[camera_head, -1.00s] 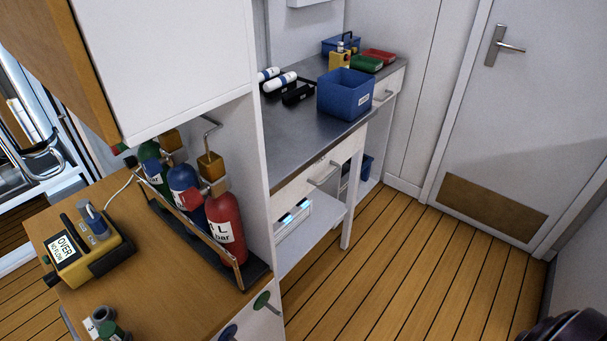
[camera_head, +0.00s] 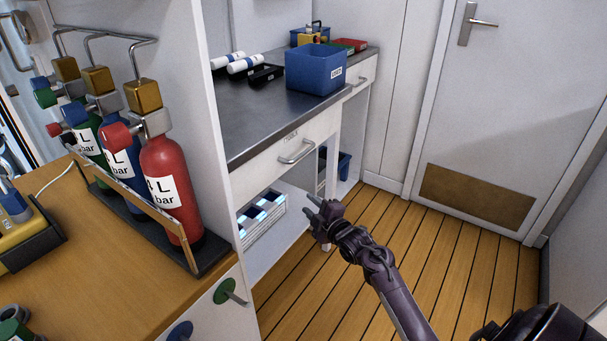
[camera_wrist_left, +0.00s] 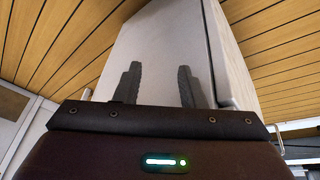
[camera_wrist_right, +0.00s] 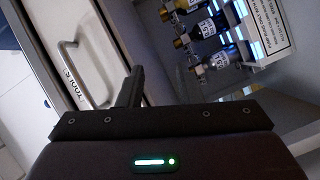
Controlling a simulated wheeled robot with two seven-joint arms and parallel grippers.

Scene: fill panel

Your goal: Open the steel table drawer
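The steel table (camera_head: 262,112) has a grey metal top and a white drawer (camera_head: 262,172) under its near part. The drawer front looks flush and closed. Its bar handle (camera_head: 297,153) is near the middle of the front. In the right wrist view the drawer front (camera_wrist_right: 98,62) is labelled TOOLS, with the handle (camera_wrist_right: 72,72) at left. My right gripper (camera_head: 310,206) is open and empty, in front of and below the handle, apart from it. My left gripper (camera_wrist_left: 158,85) is open and empty, outside the head view; a white cabinet is beyond its fingers.
Gas cylinders (camera_head: 167,185) stand on the wooden counter (camera_head: 110,285) at left, beside a white partition. A blue bin (camera_head: 315,70) stands on the steel table. A lower shelf (camera_head: 287,240) holds a bottle crate (camera_head: 262,222). The wooden floor (camera_head: 440,245) is clear toward the door.

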